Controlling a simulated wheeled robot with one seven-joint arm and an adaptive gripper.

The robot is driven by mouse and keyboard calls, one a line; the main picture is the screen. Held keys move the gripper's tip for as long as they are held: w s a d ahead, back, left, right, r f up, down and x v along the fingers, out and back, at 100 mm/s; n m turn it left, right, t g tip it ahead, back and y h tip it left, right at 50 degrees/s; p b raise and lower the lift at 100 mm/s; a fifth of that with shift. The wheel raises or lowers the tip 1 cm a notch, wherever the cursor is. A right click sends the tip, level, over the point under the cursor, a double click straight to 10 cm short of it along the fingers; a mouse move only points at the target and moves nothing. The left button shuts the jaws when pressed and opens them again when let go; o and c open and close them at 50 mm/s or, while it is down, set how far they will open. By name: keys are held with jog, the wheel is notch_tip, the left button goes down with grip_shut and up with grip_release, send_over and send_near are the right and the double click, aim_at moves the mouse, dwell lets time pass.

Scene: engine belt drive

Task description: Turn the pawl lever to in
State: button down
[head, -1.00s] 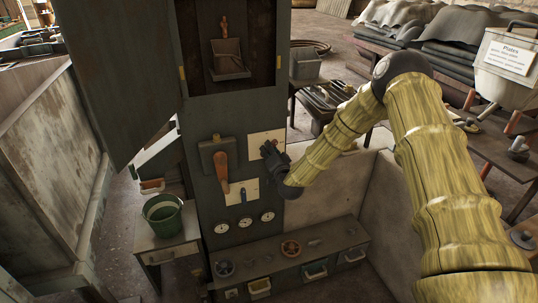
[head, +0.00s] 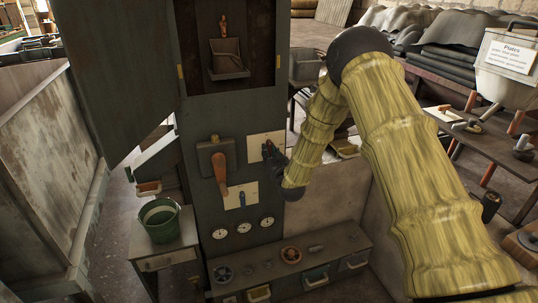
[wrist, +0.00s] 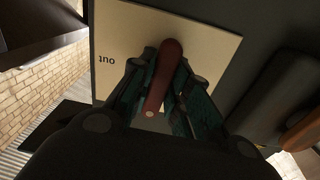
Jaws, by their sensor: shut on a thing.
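The pawl lever (wrist: 171,58) is a dark red bar with a rounded end in the wrist view. It is mounted on a cream plate (wrist: 113,30) marked "OUT", whose lettering appears upside down there. My gripper (wrist: 160,92) has its green-grey fingers on both sides of the lever, shut on it. In the head view my gripper (head: 272,154) is at the cream plate (head: 256,139) on the dark cabinet front, and it hides most of the lever. Any other label on the plate is not visible.
An orange-handled lever (head: 220,172) hangs just left of my gripper. A small blue lever (head: 242,198) and several gauges (head: 243,228) are below. A low shelf (head: 325,254) with handwheels stands underneath. An open cabinet door (head: 115,70) and a green bucket (head: 160,225) are left.

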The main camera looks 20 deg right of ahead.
jog(key=shift+s+f, duration=0.15)
jog(key=shift+f, duration=0.15)
jog(key=c, duration=1.4)
grip_release()
jog(key=shift+o, duration=0.2)
jog(key=shift+r, duration=0.1)
jog(key=shift+r, duration=0.1)
jog(key=s, duration=1.2)
jog(key=shift+d, duration=0.25)
